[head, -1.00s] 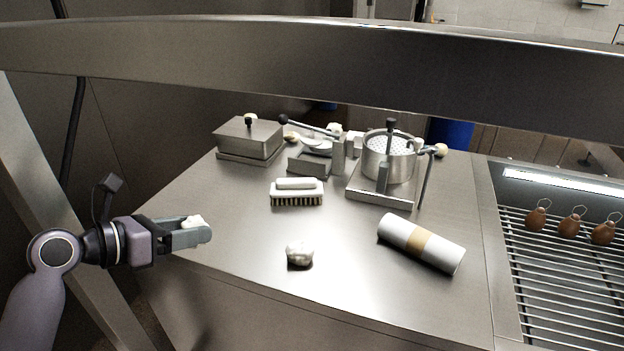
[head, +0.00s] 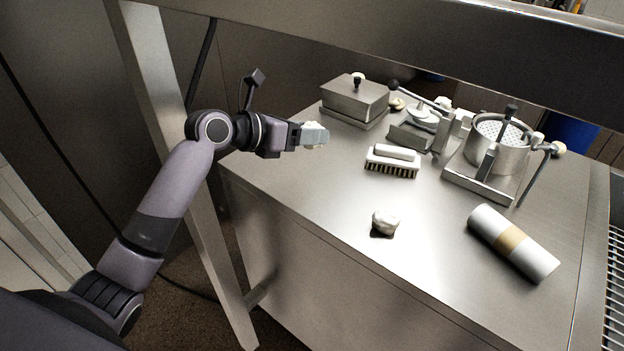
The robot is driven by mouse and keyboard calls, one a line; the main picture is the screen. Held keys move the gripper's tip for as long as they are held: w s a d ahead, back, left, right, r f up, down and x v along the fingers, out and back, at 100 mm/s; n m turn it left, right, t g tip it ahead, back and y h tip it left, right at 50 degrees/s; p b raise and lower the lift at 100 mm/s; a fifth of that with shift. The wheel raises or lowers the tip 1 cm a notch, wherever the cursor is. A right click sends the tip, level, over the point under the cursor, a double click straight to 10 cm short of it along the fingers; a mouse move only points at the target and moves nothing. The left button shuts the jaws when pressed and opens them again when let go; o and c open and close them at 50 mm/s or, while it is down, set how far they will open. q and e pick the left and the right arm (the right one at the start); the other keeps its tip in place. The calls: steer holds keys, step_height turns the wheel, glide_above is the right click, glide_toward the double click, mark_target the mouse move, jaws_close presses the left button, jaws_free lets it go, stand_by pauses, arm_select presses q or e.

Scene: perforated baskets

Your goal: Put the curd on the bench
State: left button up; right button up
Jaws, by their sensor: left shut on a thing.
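My left gripper (head: 314,134) is shut on the curd (head: 314,147), a small white lump. Only a little of the curd shows, at the lower edge of the fingers. The gripper is above the left edge of the steel bench (head: 330,185), left of the brush and the metal box. My right gripper is not in view.
On the bench are a brush (head: 393,160), a lidded metal box (head: 355,98), a lever press (head: 425,130), a perforated pot on a stand (head: 497,146) and a white roll with a tan band (head: 512,242). Bare bench lies left of the brush. A steel beam (head: 420,35) crosses above.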

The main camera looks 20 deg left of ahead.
arm_select(q)
glide_above(306, 194)
step_height(306, 194, down, 8)
steer(key=shift+r, duration=0.1)
step_height(306, 194, down, 5)
steer(key=shift+f+b, duration=0.1)
steer(key=shift+b, duration=0.65)
steer(key=o, duration=1.1)
